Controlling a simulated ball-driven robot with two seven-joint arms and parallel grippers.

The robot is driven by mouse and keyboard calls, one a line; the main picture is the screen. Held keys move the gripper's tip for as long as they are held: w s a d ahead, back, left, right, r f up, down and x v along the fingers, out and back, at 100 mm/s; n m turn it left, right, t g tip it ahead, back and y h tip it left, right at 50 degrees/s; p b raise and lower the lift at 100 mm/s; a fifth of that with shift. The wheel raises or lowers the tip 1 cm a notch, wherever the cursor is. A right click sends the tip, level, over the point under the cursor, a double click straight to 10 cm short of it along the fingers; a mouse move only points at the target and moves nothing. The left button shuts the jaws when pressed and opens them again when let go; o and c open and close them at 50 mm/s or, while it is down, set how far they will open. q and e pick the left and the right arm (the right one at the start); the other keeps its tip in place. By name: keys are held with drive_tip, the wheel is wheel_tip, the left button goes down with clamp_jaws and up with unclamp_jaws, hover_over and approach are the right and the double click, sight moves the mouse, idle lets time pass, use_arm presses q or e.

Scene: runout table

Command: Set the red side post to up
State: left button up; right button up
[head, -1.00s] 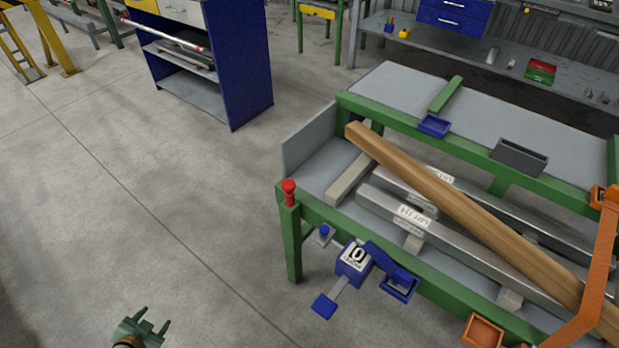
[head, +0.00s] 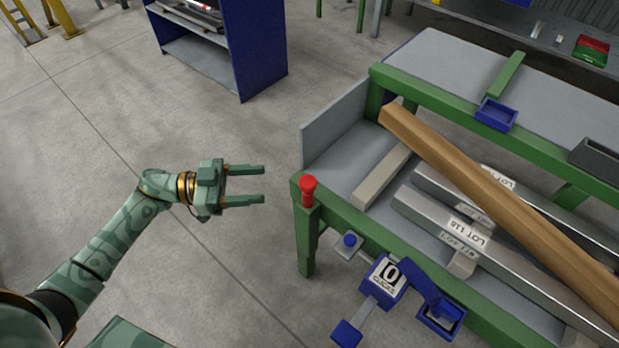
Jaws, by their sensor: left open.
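The red side post (head: 308,190) is a short red knob with a wider round cap. It stands upright at the near left corner of the green-framed runout table (head: 345,213). How far it is raised is hard to tell from this angle. My left gripper (head: 263,184) is open and empty, left of the post, with its two fingers pointing right toward it. A gap of floor shows between the fingertips and the post. My right gripper is not in view.
A blue counter box (head: 385,283) with a lever and a blue tray (head: 440,315) hang on the table's front. A wooden beam (head: 480,175) and metal bars (head: 450,225) lie on the table. A blue cabinet (head: 255,50) stands behind. The floor left is clear.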

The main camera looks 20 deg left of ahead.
sight(308, 181)
use_arm(q)
drive_tip(key=b+x, duration=0.2)
drive_tip(key=x, duration=0.9)
drive_tip(key=shift+f, duration=0.15)
drive_tip(key=shift+w+d, duration=0.2)
drive_tip(key=shift+d, duration=0.05)
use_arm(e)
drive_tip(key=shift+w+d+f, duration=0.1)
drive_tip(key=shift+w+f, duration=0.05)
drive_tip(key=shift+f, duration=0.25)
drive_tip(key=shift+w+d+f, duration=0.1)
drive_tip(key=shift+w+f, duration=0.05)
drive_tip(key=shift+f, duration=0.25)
